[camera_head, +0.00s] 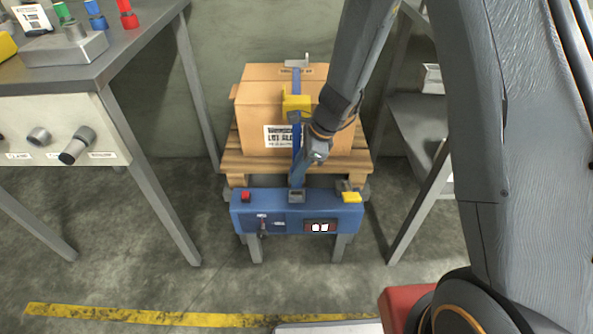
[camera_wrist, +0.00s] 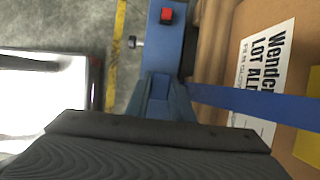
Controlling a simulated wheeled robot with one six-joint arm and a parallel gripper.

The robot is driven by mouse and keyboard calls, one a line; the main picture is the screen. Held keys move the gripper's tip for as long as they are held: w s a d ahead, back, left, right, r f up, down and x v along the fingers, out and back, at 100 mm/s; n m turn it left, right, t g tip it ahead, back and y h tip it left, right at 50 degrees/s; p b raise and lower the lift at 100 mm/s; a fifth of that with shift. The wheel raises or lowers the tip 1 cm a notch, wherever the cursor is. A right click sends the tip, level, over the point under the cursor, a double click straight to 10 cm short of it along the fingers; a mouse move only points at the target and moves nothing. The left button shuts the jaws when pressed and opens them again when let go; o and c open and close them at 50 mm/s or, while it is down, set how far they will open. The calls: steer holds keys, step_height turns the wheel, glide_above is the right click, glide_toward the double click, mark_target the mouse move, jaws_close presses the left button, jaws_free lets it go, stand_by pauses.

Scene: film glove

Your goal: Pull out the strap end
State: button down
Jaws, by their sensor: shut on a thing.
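A blue strap (camera_head: 296,140) runs over the cardboard box and down its front. It also shows in the wrist view as a blue band (camera_wrist: 255,104) running to the right. My gripper (camera_head: 298,178) points down just above the middle of the blue strapping machine (camera_head: 265,208), in front of the box. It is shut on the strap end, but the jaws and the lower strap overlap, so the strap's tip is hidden. In the wrist view the dark gripper body fills the bottom, and the blue machine (camera_wrist: 165,45) lies beyond.
The cardboard box (camera_head: 255,105) stands on a wooden pallet (camera_head: 235,161). The machine carries a red button (camera_head: 246,197), a yellow part (camera_head: 351,197) and a display (camera_head: 319,227). A workbench (camera_head: 150,22) stands left, a shelf (camera_head: 415,115) right.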

steer(key=shift+r, duration=0.1)
steer(key=shift+r+p, duration=1.4)
steer(key=shift+p, duration=0.25)
